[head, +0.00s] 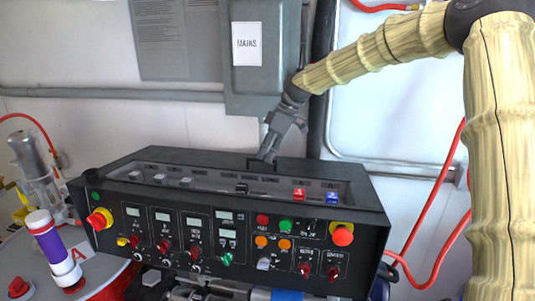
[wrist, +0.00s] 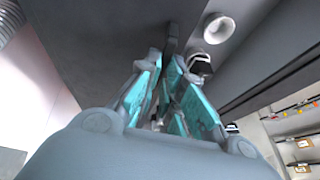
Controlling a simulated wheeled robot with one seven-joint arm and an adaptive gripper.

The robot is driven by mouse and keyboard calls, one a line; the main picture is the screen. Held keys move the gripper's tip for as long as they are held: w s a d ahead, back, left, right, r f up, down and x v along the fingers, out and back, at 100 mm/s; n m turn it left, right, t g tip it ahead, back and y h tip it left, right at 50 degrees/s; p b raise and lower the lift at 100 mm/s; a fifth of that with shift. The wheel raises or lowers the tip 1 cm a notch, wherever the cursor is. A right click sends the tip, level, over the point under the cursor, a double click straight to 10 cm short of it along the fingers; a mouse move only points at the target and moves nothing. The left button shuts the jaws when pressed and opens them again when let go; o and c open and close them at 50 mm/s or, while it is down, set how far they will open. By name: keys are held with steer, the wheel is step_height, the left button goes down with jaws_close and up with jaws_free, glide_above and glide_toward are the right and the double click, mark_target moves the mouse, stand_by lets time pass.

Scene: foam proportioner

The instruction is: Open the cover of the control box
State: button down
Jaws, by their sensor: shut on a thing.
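The black control box (head: 155,245) stands in the middle of the head view, its front panel full of buttons, knobs and small displays. Its long top section (head: 215,181) shows several switches and breakers; I cannot tell whether a clear cover lies over them. My gripper (head: 266,157) points down at the back top edge of the box, near a dark raised handle (head: 290,163). In the wrist view my gripper's teal-padded fingers (wrist: 169,62) are closed around a narrow dark piece, the handle (wrist: 171,36). Its contact with the fingers is partly hidden.
A grey cabinet labelled MAINS (head: 261,75) hangs behind the box, close to my arm. A grey conduit (head: 110,94) runs along the wall. A purple-and-white cylinder (head: 52,244) stands at left. A red hose (head: 440,215) hangs at right.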

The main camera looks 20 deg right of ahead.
steer(key=c, duration=1.7)
jaws_free()
steer(key=shift+f, duration=0.3)
steer(key=shift+o, duration=0.7)
steer(key=shift+w+a, duration=0.15)
steer(key=shift+r, duration=0.1)
steer(key=shift+r, duration=0.1)
steer(key=v, duration=1.2)
